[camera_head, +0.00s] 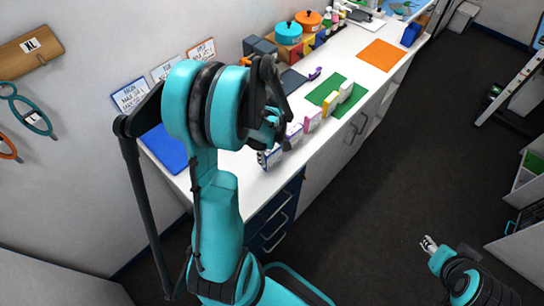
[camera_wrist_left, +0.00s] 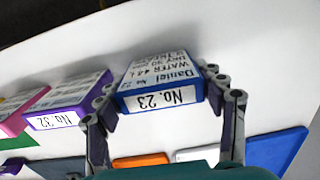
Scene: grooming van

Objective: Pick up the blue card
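The blue card (camera_wrist_left: 162,98) is a thick block marked "No. 23" and "Daniel" in the left wrist view. In the head view the blue card (camera_head: 268,158) is at the counter's front edge, partly hidden by my left gripper. My left gripper (camera_head: 268,125) is over it; in the left wrist view its fingers (camera_wrist_left: 160,88) stand on either side of the card, very near its side edges. I cannot tell whether they press on it. My right gripper (camera_head: 428,244) is low over the floor at the lower right, far from the card, and too small to read.
A purple card (camera_wrist_left: 68,117) marked "No. 32" stands beside the blue card, with pink and yellow cards (camera_head: 330,104) further along. A green mat (camera_head: 322,92), an orange mat (camera_head: 381,55) and a blue mat (camera_head: 165,148) lie on the white counter. Pots (camera_head: 289,33) stand behind.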

